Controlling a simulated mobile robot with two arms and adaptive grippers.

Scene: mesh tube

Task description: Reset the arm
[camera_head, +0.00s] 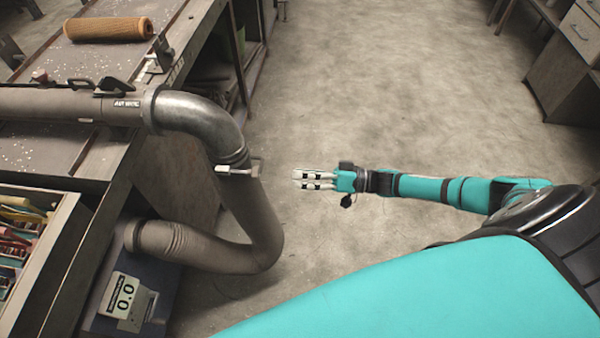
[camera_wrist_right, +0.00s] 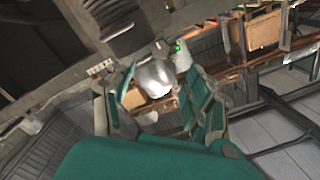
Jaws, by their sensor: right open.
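My right gripper (camera_head: 314,180) is held out over the bare floor in the head view, its fingers pointing left toward the bent pipe. It is open and I see nothing between its fingers. In the right wrist view its two green-padded fingers (camera_wrist_right: 165,100) stand apart, with a shiny grey metal piece (camera_wrist_right: 153,77) showing beyond them. My right arm (camera_head: 425,188) is teal and stretches left from the right side of the head view. My left gripper is not in view.
A metal pipe elbow (camera_head: 205,117) and hose (camera_head: 258,225) hang beside the bench, left of my right gripper. An orange mesh tube (camera_head: 108,29) lies on the bench (camera_head: 60,60). A scale (camera_head: 128,300) reads 0.0 at lower left. Drawers (camera_head: 578,30) stand at upper right. The middle floor is clear.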

